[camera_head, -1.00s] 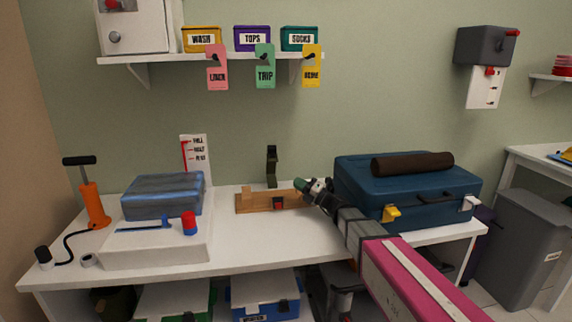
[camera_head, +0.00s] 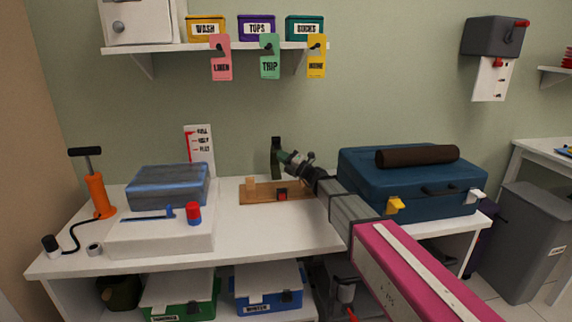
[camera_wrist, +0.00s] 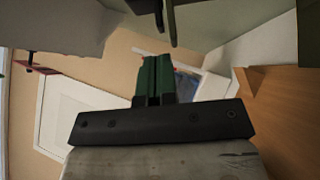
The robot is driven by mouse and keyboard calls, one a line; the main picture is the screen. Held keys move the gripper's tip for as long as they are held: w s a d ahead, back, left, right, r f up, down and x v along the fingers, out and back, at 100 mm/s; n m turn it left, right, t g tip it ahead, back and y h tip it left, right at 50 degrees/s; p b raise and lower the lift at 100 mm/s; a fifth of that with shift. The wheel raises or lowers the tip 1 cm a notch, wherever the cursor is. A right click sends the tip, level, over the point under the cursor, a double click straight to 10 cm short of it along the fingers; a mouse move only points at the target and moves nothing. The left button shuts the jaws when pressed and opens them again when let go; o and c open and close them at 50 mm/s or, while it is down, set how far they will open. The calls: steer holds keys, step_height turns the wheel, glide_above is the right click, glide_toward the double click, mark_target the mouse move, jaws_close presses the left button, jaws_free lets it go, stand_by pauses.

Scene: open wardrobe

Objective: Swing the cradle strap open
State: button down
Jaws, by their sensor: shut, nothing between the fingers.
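The wooden cradle (camera_head: 257,196) lies on the white table against the wall, with a pale block on its left part and a small red-and-dark piece at its front. A dark green strap (camera_head: 275,160) stands upright at its back. My gripper (camera_head: 284,157) is shut and empty, close to the right side of the strap's upper part. I cannot tell whether it touches. In the wrist view my green fingers (camera_wrist: 153,78) are together. A dark band (camera_wrist: 165,20) hangs just beyond them and may be the strap. My arm hides the right end of the cradle.
A blue suitcase (camera_head: 410,187) with a brown roll (camera_head: 417,156) on it stands to the right of my arm. A blue-grey packed bundle (camera_head: 168,188) on a white box and an orange pump (camera_head: 100,193) stand to the left. Tags (camera_head: 270,57) hang from the shelf above.

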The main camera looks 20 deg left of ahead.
mark_target(272, 145)
steer(key=shift+w+a+r, duration=0.15)
steer(key=shift+w+r, duration=0.05)
steer(key=shift+w, duration=0.1)
steer(key=shift+w, duration=0.1)
steer(key=w, duration=0.1)
steer(key=a, duration=0.1)
steer(key=w, duration=0.1)
steer(key=shift+w+a+r, duration=0.25)
steer(key=shift+w+r, duration=0.1)
steer(key=shift+s, duration=0.1)
